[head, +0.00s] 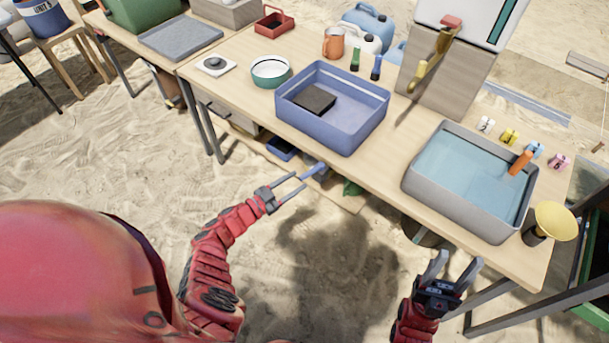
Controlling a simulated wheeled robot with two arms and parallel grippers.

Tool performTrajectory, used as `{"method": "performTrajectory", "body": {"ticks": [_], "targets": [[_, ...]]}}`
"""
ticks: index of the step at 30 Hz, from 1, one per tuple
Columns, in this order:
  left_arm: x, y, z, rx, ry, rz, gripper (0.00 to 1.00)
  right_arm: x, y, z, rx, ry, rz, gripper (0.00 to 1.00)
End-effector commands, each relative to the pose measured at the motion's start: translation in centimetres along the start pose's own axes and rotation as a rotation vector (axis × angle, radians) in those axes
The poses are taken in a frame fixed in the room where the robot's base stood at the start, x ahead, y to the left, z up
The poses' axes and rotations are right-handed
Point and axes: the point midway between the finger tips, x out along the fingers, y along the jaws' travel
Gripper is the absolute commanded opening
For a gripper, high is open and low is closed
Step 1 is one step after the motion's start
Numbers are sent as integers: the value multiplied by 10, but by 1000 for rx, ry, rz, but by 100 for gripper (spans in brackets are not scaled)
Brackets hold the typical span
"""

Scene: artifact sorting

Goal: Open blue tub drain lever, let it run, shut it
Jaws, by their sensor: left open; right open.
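The blue tub (312,128) stands on the table, left of the grey basin, with a dark block (315,99) lying inside it. I cannot tell whether it holds water. A small blue piece (319,169) shows below the table's front edge, under the tub; it may be the drain lever, but it is too small to tell how it is set. My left gripper (301,181) is open and empty, its fingertips close to this blue piece; I cannot tell whether they touch. My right gripper (459,260) is open and empty, in front of the table below the grey basin.
The grey basin (455,198) holds water and an orange-handled tool (521,163). A yellow dish (556,221) is at the right corner. Sand in front is clear.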

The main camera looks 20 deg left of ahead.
Motion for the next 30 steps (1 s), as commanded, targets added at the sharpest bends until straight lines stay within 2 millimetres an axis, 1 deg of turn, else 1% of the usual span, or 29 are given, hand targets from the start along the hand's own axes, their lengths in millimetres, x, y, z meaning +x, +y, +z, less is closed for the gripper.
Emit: {"method": "performTrajectory", "body": {"ticks": [1, 3, 9, 19, 20, 21, 23, 24, 28, 30], "targets": [[11, -1, -1, 0, 3, -3, 52, -1, 0, 0, 0, 0, 0, 52], [22, -1, 0, -1, 1, -2, 52, -2, 0, 0, 0, 0, 0, 52], [40, 0, 0, 1, 1, -1, 52, -4, 0, 1, 0, 0, 0, 52], [43, 0, 0, 0, -1, -1, 52, -4, 0, 1, 0, 0, 0, 52], [43, 0, 0, 0, -1, -1, 48, -4, 0, 1, 0, 0, 0, 52], [43, 0, 0, 0, -1, -1, 41, -4, 0, 1, 0, 0, 0, 52], [43, 0, 0, 0, -1, -1, 30, -4, 0, 1, 0, 0, 0, 52], [43, 0, 0, 0, -1, -1, 23, -4, 0, 1, 0, 0, 0, 52], [43, 0, 0, 0, -1, -1, 0, -4, 0, 1, 0, 0, 0, 52], [43, 0, 0, 0, -1, -1, 0, -4, 0, 1, 0, 0, 0, 52]]}}
